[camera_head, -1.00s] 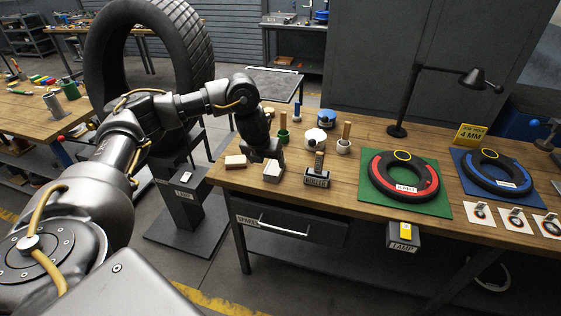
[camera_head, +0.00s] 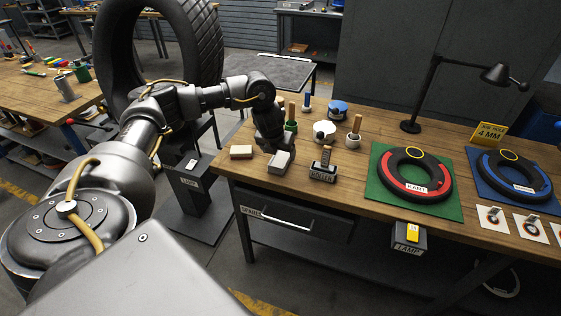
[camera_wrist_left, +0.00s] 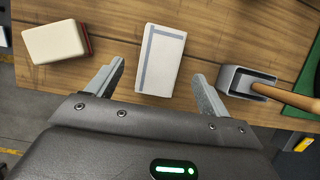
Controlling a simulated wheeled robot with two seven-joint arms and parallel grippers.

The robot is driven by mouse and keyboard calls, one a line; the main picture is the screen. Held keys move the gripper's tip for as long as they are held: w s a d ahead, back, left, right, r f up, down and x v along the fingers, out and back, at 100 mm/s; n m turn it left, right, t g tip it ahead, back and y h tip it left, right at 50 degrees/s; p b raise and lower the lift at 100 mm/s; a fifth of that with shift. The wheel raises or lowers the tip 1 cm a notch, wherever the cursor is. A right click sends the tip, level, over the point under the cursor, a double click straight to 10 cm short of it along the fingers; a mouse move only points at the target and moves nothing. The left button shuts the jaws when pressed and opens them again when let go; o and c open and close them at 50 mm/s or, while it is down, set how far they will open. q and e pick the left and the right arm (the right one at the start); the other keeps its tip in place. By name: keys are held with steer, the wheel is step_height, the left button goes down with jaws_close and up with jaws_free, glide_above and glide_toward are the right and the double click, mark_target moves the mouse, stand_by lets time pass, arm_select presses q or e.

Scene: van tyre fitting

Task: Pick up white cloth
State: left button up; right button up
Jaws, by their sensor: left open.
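The white cloth (camera_head: 280,162) is a folded pale rectangle lying near the front left edge of the wooden workbench. In the left wrist view the white cloth (camera_wrist_left: 160,62) shows a grey stripe along two sides. My left gripper (camera_head: 272,148) points down just over it. In the left wrist view the left gripper (camera_wrist_left: 155,86) is open, with a finger on each side of the cloth's near end and a gap on both sides. I see nothing held between the fingers. My right gripper is not in view.
A cream and red block (camera_head: 241,152) lies left of the cloth. A holder with a wooden-handled tool (camera_head: 323,172) stands to its right. Cups and pots (camera_head: 324,132) stand behind. A green mat with a tyre (camera_head: 376,200) is farther right.

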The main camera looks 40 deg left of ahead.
mark_target(281, 157)
arm_select(q)
steer(key=shift+w+f, duration=0.1)
steer(key=shift+f, duration=0.05)
steer(key=p+x, duration=0.1)
steer(key=x, duration=0.2)
steer(key=shift+w+a+f, duration=0.1)
steer(key=shift+w+f, duration=0.1)
steer(key=shift+f, duration=0.15)
steer(key=shift+w+a+f, duration=0.1)
steer(key=shift+w+f, duration=0.1)
steer(key=shift+f, duration=0.2)
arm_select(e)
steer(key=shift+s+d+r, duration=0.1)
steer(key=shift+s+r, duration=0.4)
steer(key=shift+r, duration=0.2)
arm_select(q)
steer(key=shift+f, duration=0.15)
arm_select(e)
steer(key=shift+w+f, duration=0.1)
arm_select(q)
steer(key=c, duration=1.1)
